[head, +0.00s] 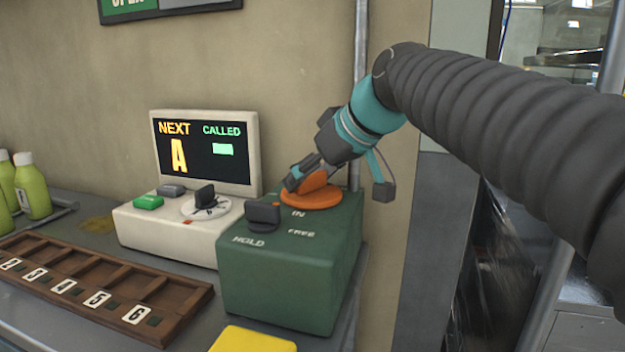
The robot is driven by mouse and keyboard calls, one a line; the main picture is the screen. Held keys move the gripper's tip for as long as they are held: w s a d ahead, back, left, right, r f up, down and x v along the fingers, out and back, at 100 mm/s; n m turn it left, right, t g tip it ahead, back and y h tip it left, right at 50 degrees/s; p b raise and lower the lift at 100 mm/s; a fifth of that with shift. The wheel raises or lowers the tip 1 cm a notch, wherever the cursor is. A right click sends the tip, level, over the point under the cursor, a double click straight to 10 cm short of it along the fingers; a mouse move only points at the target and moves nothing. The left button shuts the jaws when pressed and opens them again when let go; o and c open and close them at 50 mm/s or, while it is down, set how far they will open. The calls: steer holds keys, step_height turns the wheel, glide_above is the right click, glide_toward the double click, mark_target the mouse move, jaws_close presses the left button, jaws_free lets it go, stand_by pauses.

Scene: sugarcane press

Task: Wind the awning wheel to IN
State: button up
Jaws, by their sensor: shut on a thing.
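The awning wheel (311,199) is an orange disc with a raised grip on top of a green box (290,275). White lettering on the box reads IN beside the wheel, with HOLD and FREE nearer the front. A black knob (263,215) sits near the HOLD lettering. My gripper (300,180) reaches down from the upper right and is shut on the wheel's raised grip. The fingers hide part of the grip, and I cannot tell the wheel's exact pointing.
A white console (180,230) with a screen (207,155), a green button and a black knob stands left of the green box. A wooden numbered tray (200,300) lies in front. A yellow object (252,340) is at the front edge. Green bottles (33,185) stand far left.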

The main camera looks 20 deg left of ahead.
steer(key=m+t+h+p, duration=0.1)
steer(key=m+t, duration=0.1)
steer(key=m, duration=0.1)
steer(key=shift+r+m+h, duration=0.1)
steer(key=shift+m+h, duration=0.2)
steer(key=m+t+h, duration=0.1)
steer(key=m+t, duration=0.1)
steer(key=m, duration=0.1)
steer(key=shift+a+h, duration=0.1)
steer(key=shift+h, duration=0.3)
steer(key=m+t+h, duration=0.1)
steer(key=m+h, duration=0.1)
steer(key=m, duration=0.1)
steer(key=shift+m+h+p, duration=0.3)
steer(key=shift+m, duration=0.1)
steer(key=shift+m+t+h+p, duration=0.35)
steer(key=shift+m+h, duration=1.05)
steer(key=shift+m, duration=0.5)
steer(key=o, duration=1.1)
steer(key=shift+o, duration=0.2)
